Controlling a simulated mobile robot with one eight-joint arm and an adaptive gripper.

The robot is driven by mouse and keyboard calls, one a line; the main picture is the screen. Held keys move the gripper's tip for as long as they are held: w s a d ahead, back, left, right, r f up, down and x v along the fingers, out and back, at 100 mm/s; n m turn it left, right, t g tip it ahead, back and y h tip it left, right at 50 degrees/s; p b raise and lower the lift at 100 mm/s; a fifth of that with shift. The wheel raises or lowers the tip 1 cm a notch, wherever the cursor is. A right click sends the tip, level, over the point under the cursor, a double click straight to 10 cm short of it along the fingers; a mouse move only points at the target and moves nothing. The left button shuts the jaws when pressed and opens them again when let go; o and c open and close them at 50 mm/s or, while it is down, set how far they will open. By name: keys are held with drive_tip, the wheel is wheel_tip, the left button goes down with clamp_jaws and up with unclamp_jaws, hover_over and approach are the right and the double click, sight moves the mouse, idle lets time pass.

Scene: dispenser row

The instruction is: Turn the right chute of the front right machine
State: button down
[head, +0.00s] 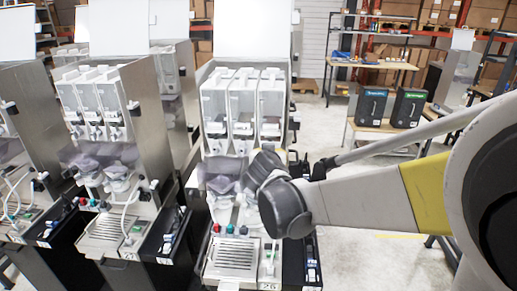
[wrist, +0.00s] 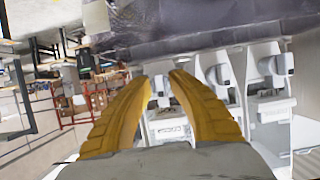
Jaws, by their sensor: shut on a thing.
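The front right machine (head: 242,95), marked 26, stands mid-frame in the head view, with three clear canisters side by side. My arm covers its right side below the canisters, so the right chute is hidden there. In the wrist view my gripper (wrist: 164,76) shows two yellow fingers closed in on a small white part, the right chute (wrist: 160,86), mostly covered by the fingers. Other white chutes (wrist: 218,74) lie to the right of the fingers in that view. How far the chute is turned cannot be told.
A drip tray (head: 231,258) and coloured buttons sit low on the machine. Another machine (head: 95,100) stands close on the left. Behind my arm, a bench (head: 362,133) bears two black boxes (head: 408,107). Open floor lies to the right of the machine.

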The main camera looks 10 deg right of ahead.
drive_tip(key=c, duration=1.5)
unclamp_jaws()
drive_tip(key=v, duration=1.2)
drive_tip(key=shift+w+r, duration=0.1)
